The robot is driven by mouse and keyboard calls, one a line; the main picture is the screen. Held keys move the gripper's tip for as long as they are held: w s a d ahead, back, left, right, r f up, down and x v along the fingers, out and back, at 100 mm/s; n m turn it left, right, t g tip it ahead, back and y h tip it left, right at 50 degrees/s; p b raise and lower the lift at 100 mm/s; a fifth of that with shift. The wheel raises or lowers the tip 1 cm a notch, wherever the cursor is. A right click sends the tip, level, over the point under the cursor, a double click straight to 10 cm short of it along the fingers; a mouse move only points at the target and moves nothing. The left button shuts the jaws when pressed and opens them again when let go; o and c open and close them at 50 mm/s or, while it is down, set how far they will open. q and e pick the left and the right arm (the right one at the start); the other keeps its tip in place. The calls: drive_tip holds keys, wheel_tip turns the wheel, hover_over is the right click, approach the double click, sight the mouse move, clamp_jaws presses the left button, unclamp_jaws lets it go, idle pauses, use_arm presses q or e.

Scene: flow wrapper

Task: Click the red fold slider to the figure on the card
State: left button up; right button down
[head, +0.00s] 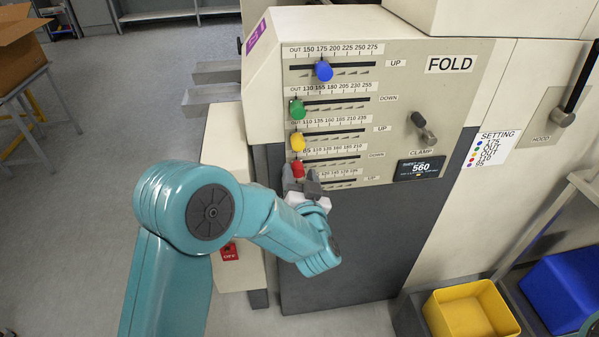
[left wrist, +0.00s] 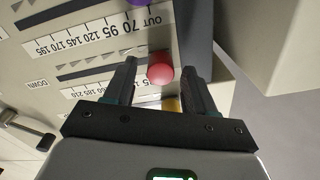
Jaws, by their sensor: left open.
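The red fold slider (head: 298,168) is a round knob at the left, low-number end of the fourth row on the FOLD panel (head: 420,105). My left gripper (head: 300,178) is at the panel, just below it in the head view. In the left wrist view, the open fingers (left wrist: 157,75) stand on either side of the red knob (left wrist: 160,68), with gaps that look small; I cannot tell whether either touches. The setting card (head: 493,150) is at the right, with coloured dots and figures; its red line looks like 110, but the print is tiny.
Blue (head: 323,70), green (head: 297,109) and yellow (head: 298,142) knobs sit in rows above. A purple knob (left wrist: 140,2) shows at the wrist view's top edge. The clamp lever (head: 424,128) and display (head: 419,168) are to the right. Yellow (head: 470,312) and blue bins stand lower right.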

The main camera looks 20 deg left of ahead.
sight(319, 160)
use_arm(q)
drive_tip(key=shift+w+a, duration=0.25)
drive_tip(key=shift+w, duration=0.1)
clamp_jaws()
drive_tip(key=w+d, duration=0.2)
drive_tip(key=d, duration=0.1)
drive_tip(key=w+d, duration=0.1)
drive_tip(key=d, duration=0.1)
drive_tip(key=shift+b, duration=0.3)
drive_tip(key=shift+a, duration=0.1)
unclamp_jaws()
drive_tip(key=shift+s, duration=0.1)
